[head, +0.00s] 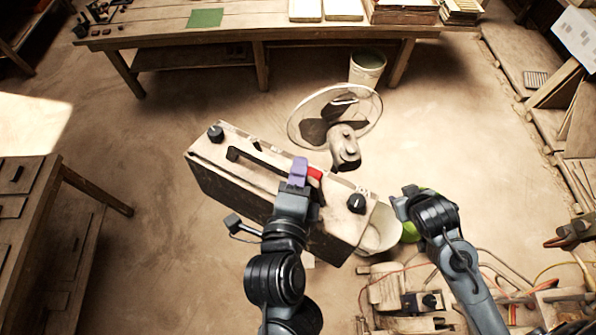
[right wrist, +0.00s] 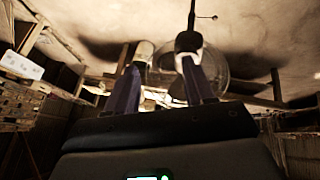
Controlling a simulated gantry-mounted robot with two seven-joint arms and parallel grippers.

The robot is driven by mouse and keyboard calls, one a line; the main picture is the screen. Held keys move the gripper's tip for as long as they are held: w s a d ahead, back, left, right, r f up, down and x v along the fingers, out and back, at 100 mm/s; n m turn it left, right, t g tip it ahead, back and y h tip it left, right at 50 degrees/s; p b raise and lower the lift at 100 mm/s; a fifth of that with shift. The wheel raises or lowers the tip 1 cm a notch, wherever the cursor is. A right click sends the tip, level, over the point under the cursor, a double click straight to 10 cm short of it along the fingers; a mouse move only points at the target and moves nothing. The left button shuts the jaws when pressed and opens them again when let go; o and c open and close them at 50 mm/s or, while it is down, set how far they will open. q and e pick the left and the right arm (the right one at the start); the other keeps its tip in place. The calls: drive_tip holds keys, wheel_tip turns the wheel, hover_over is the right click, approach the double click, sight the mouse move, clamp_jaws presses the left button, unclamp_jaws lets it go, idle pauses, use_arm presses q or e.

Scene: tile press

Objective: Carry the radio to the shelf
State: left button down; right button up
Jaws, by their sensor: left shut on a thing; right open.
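The radio (head: 225,182), a worn beige box with black knobs and a dark handle bar on top, lies slantwise in the middle of the head view. My left gripper (head: 305,174) is shut on it at the top, toward the right end of the handle; its arm and fingers hide that part. Whether the radio hangs clear of the floor, I cannot tell. My right gripper (head: 402,203) is right of the radio, apart from it. In the right wrist view its fingers (right wrist: 160,70) are open with nothing visibly gripped. I cannot tell which surface is the shelf.
A long workbench (head: 223,38) with a lower board (head: 195,57) spans the back. A fan (head: 335,117) stands just behind the radio, a bucket (head: 367,68) beyond it. A table (head: 22,220) is at left. Cables and tools clutter the lower right. The left floor is clear.

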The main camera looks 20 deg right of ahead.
use_arm(q)
drive_tip(key=shift+r, duration=0.25)
drive_tip(key=shift+d, duration=0.1)
use_arm(e)
drive_tip(key=s+a+f+n+g+y, duration=0.1)
drive_tip(key=s+a+f, duration=0.1)
drive_tip(key=a, duration=0.5)
drive_tip(key=s+a+f+n+g+y, duration=0.1)
drive_tip(key=s+a, duration=0.3)
drive_tip(key=a, duration=0.4)
drive_tip(key=shift+s+a+f+n+y, duration=0.15)
drive_tip(key=shift+s+f+n+y, duration=0.2)
drive_tip(key=shift+y, duration=0.45)
drive_tip(key=shift+w, duration=0.15)
